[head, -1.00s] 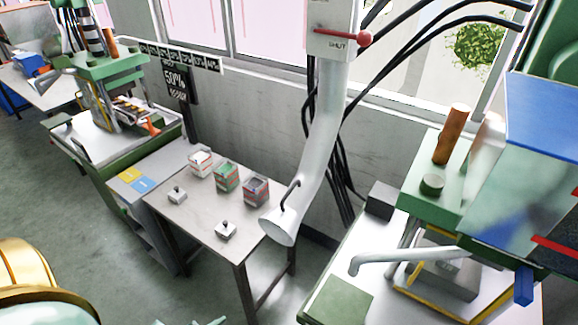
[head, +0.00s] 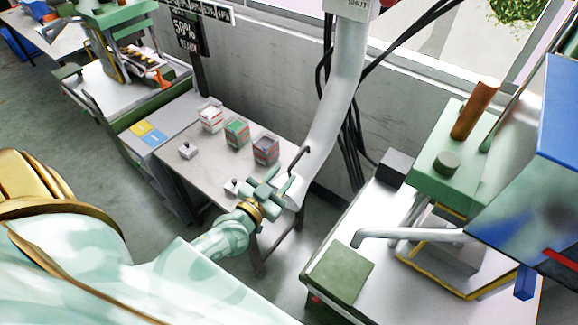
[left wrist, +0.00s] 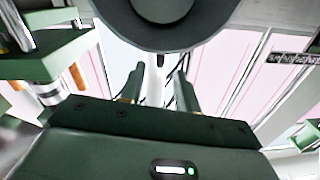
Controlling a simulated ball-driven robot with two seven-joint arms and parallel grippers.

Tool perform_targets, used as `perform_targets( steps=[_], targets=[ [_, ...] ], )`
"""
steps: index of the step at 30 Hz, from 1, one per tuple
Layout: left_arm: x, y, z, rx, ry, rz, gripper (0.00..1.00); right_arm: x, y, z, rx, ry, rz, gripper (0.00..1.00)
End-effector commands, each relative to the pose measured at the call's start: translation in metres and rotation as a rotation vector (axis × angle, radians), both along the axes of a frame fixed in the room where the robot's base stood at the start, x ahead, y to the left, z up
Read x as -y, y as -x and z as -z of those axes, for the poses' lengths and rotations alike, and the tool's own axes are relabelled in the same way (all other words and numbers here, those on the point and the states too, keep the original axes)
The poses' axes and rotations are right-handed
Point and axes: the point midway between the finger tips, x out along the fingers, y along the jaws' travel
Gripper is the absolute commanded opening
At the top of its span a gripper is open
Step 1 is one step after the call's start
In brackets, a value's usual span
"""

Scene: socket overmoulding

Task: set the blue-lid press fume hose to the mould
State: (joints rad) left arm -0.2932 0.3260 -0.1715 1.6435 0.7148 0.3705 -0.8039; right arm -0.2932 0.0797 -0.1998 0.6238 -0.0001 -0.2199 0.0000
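The white fume hose (head: 338,105) hangs down from a white fixture at the top of the head view. A dark bar handle (head: 300,158) stands out from its lower part. Its flared mouth hangs over the gap between table and press bench. My left gripper (head: 272,187) is at this mouth, overlapping its left side, below the handle; I cannot tell if they touch. In the left wrist view its fingers (left wrist: 157,88) stand apart. The blue-lid press (head: 560,110) is at right, with a grey block, perhaps the mould (head: 447,250), low inside it. My right gripper is out of view.
A small table (head: 205,170) behind my left gripper holds several small boxes and knobbed blocks. The press bench (head: 330,235) carries a green plate (head: 341,269) and a dark box (head: 396,167). A white pipe (head: 410,235) reaches left from the press. Black cables hang behind the hose.

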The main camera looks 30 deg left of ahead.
Motion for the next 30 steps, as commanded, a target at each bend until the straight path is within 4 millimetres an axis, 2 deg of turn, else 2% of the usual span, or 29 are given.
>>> perform_targets(
  steps=[3,6,17,21,30],
  targets=[
    [0.001,-0.02,-0.001,0.002,0.0,-0.001,0.32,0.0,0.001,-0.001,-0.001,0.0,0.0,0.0],
    [0.001,-0.03,0.0,0.001,-0.001,0.0,0.32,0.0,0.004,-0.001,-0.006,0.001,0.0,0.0],
    [0.001,-0.036,0.0,-0.001,-0.001,0.001,0.32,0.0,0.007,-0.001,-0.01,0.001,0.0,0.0],
    [0.001,-0.036,0.0,-0.001,-0.001,0.0,0.0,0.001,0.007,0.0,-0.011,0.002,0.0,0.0],
    [0.0,-0.04,-0.001,-0.001,0.001,-0.013,0.0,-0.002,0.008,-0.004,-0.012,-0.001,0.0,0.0]
  ],
)
